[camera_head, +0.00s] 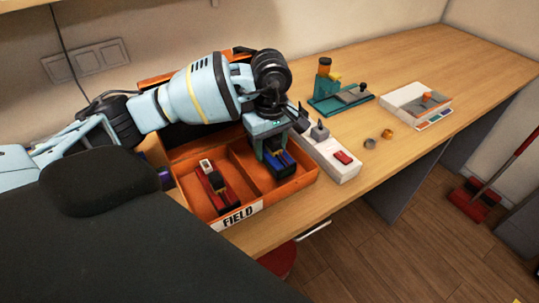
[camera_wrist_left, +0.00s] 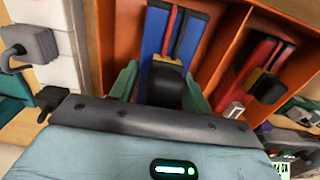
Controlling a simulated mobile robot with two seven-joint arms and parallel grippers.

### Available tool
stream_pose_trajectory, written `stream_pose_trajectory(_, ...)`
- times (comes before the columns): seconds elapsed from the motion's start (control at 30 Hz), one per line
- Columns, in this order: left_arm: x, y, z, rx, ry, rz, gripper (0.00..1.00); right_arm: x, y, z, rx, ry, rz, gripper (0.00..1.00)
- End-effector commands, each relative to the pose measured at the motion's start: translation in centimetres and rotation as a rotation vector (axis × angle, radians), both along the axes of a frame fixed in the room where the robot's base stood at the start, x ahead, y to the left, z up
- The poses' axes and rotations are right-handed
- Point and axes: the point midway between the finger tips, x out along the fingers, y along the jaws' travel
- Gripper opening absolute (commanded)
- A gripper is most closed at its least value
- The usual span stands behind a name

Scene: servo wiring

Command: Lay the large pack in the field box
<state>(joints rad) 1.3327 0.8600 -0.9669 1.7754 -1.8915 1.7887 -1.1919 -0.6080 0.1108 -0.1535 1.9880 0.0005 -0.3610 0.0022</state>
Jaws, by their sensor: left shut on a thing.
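The orange field box (camera_head: 294,188), labelled FIELD on its front, stands open on the bench with a divider between two compartments. A blue pack (camera_head: 283,163) with a dark block on top is in the right compartment, and it also shows in the wrist view (camera_wrist_left: 190,38) inside the orange walls. My left gripper (camera_head: 266,147) points down into that compartment. Its teal fingers (camera_wrist_left: 161,92) are shut on the dark block of the blue pack. The gripper hides part of the pack, so I cannot tell whether it touches the box floor. My right gripper is not in view.
A red pack (camera_head: 214,184) lies in the left compartment. A white unit (camera_head: 335,158) with a red button stands close to the box's right side. Behind are a teal fixture (camera_head: 340,98) and a white tray (camera_head: 418,104). Two small knobs (camera_head: 371,143) lie near the bench edge.

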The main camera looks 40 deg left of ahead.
Motion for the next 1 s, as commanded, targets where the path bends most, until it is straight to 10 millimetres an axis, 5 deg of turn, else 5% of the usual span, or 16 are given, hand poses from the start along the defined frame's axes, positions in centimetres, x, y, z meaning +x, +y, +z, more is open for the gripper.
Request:
stream_pose_trajectory(0.43,0.0,0.0,-3.4,0.0,-0.002,0.0,0.02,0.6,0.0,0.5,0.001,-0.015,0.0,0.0)
stream_pose_trajectory(0.87,0.0,0.0,-4.0,0.0,-0.002,0.0,0.02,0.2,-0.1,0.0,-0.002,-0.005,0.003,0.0)
stream_pose_trajectory(0.9,0.0,0.0,-4.0,0.001,0.001,0.0,0.52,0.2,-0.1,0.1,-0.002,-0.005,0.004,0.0)
stream_pose_trajectory(1.0,0.0,0.0,-4.0,0.001,0.0,0.0,0.65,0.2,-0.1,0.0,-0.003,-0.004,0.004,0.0)
